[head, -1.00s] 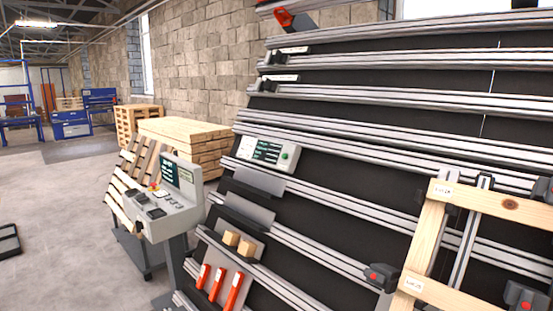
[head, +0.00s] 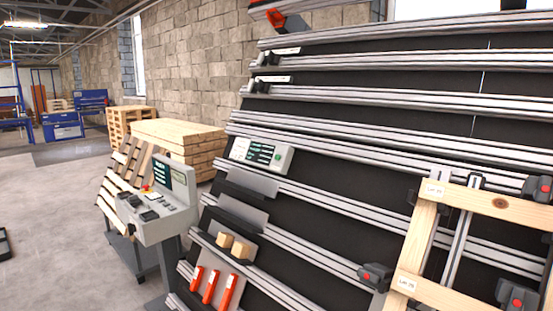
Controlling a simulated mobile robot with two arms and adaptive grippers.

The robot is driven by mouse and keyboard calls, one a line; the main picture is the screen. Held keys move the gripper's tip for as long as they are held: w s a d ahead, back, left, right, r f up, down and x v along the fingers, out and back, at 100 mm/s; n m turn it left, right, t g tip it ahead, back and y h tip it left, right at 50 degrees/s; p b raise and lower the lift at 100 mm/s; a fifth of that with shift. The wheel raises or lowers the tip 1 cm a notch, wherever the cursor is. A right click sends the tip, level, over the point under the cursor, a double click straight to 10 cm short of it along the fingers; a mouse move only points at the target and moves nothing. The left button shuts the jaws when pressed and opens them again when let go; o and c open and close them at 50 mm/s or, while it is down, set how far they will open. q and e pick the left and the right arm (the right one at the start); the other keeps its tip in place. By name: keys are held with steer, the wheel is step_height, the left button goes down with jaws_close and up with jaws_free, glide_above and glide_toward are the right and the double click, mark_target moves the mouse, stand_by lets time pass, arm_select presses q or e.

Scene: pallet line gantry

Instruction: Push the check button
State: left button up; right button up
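A grey box (head: 240,149) with a dark display and a round green button (head: 278,157) at its right end is mounted on the sloped rack's rails. I cannot read a label that names the check button. A grey control console (head: 152,227) stands left of the rack, with a tilted screen (head: 177,173), several dark controls and a red knob (head: 146,188). Neither of my grippers is in view, and nothing touches the box or the console.
The black sloped rack (head: 330,213) with metal rails fills the right side. A wooden frame (head: 419,244) is clamped on it at the lower right. Orange-handled tools (head: 210,286) and wooden blocks (head: 240,250) sit low on the rack. Stacked timber (head: 178,132) stands behind the console. Floor at left is open.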

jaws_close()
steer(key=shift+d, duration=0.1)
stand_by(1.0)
